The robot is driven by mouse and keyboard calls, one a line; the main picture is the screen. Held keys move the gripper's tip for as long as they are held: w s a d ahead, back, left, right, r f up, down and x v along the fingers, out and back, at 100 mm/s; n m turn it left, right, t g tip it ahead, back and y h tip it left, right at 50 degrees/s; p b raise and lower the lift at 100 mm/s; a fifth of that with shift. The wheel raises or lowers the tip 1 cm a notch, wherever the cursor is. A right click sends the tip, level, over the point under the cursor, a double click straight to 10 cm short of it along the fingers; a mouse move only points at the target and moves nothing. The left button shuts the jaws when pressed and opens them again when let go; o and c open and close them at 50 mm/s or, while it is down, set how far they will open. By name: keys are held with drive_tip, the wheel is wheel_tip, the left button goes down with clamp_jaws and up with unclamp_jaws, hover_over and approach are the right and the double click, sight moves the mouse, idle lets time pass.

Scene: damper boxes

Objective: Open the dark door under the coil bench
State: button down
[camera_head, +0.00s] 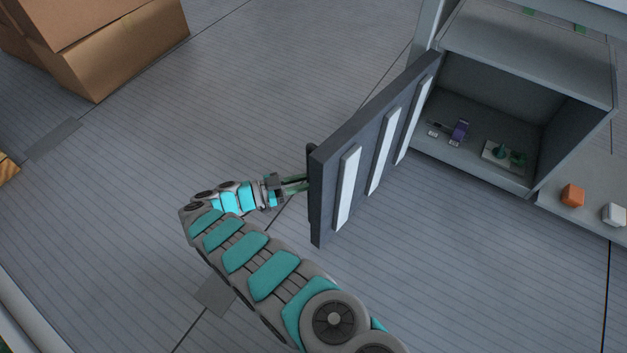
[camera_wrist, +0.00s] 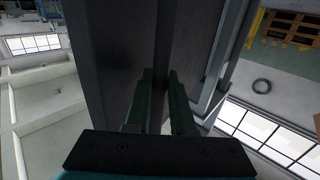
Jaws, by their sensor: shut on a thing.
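The dark door (camera_head: 335,170) stands swung wide open from the grey cabinet (camera_head: 530,55), hinged at the cabinet's left side. Its inner face with several pale strips shows in the head view. My gripper (camera_head: 306,183) is at the door's free edge, on the outer side, shut on the door's handle (camera_head: 312,158). In the wrist view my gripper's fingers (camera_wrist: 160,105) close around a dark upright bar in front of the dark door panel (camera_wrist: 112,50).
Inside the open compartment are a purple item (camera_head: 459,131) and a green item on a pale base (camera_head: 497,152). An orange block (camera_head: 572,195) and a white block (camera_head: 614,213) lie on a lower shelf at right. Cardboard boxes (camera_head: 115,50) stand at upper left. Floor around the door is clear.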

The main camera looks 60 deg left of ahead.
drive_tip(key=shift+w, duration=0.15)
drive_tip(key=c, duration=0.8)
unclamp_jaws()
drive_tip(key=shift+o, duration=0.2)
